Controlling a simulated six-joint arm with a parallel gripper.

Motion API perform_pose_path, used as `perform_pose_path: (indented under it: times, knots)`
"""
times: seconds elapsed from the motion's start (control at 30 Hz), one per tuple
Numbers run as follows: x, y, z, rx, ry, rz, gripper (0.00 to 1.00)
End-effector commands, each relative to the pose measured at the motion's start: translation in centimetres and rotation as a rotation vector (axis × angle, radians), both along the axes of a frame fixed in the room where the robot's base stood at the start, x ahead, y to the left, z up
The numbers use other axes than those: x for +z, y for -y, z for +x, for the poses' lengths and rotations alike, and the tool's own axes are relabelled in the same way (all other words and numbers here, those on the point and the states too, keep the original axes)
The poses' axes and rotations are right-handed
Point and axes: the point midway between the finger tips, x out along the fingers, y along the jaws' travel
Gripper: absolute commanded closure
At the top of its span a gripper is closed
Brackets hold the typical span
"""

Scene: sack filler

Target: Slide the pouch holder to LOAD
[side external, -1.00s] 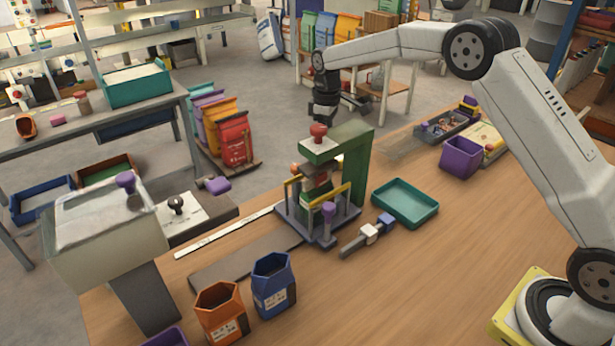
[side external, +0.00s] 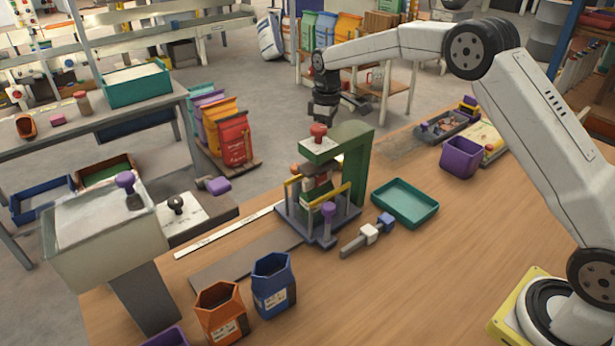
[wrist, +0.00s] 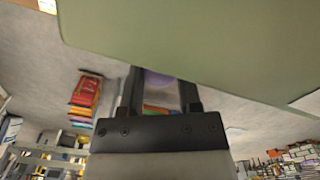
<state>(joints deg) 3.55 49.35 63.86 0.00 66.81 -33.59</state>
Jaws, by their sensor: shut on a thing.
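What looks like the pouch holder, a grey carriage with yellow bars (side external: 334,195) and a purple knob (side external: 328,209), stands under the green press (side external: 358,165) at mid-table. A grey track (side external: 240,266) and a white marked strip (side external: 225,231) run left from it. Its lettering is too small to read, so I cannot place LOAD. My gripper (side external: 350,104) is above and behind the press head, well above the purple knob. In the wrist view my gripper (wrist: 164,82) has something purple and pale between its fingers. I cannot tell what it is.
A red knob (side external: 318,131) tops the press. A teal tray (side external: 404,202) and a small white-and-blue tool (side external: 370,234) lie to its right. Orange (side external: 221,312) and blue (side external: 273,285) containers stand in front of the track. A hopper (side external: 105,235) stands at left.

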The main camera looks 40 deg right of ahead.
Motion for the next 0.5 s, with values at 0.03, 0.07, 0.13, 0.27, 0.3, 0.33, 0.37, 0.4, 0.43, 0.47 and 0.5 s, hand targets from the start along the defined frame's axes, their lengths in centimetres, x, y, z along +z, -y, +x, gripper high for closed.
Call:
perform_pose_path:
  times: [0.03,0.07,0.13,0.27,0.3,0.33,0.37,0.4,0.43,0.47,0.5]
  knots:
    - [0.1,-0.1,0.0,0.001,0.001,0.000,1.00]
    - [0.1,-0.2,0.0,0.001,0.001,0.000,1.00]
    - [0.1,-0.7,0.1,0.002,0.001,0.000,1.00]
    - [0.1,-2.1,0.1,0.003,0.002,0.000,1.00]
    - [0.1,-2.7,0.1,0.004,0.002,0.000,1.00]
    - [0.1,-3.1,0.1,0.005,0.002,0.000,1.00]
    - [0.1,-3.5,0.1,0.004,0.002,0.000,1.00]
    - [0.1,-4.1,0.1,0.004,0.002,0.000,1.00]
    - [0.1,-4.5,0.1,0.005,0.003,0.001,1.00]
    - [0.1,-5.0,0.1,0.005,0.003,0.001,1.00]
    - [0.1,-5.5,0.1,0.004,0.003,0.001,1.00]
